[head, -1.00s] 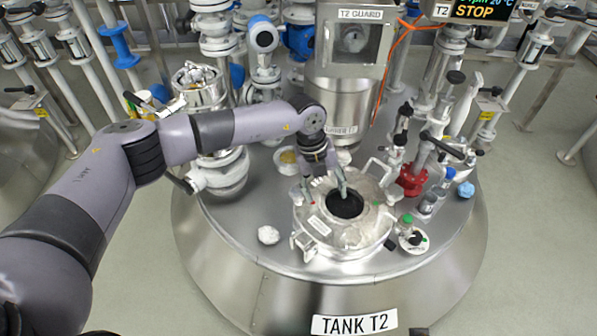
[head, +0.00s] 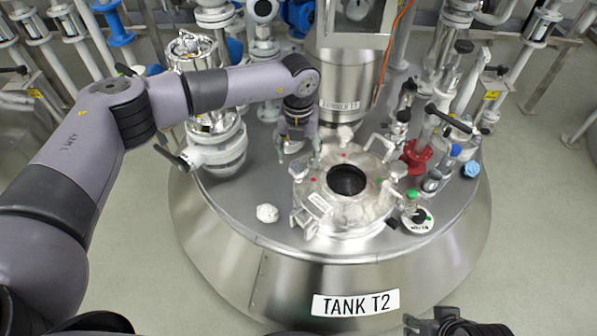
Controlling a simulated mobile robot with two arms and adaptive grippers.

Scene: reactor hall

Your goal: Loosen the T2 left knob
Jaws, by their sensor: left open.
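The T2 hatch (head: 372,215) is a pale round ring with a dark open centre on top of the tank marked TANK T2. A whitish knob (head: 298,171) stands at the left edge of the hatch ring; it looks like the T2 left knob. My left gripper (head: 299,160) points down just above and behind this knob, with fingers spread and nothing between them. I cannot tell whether a finger touches the knob. My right gripper (head: 446,322) shows only partly at the bottom edge, dark, and its fingers are unclear.
A crumpled white lump (head: 267,213) lies on the tank top left of the hatch. A steel column (head: 346,80) rises behind the hatch.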

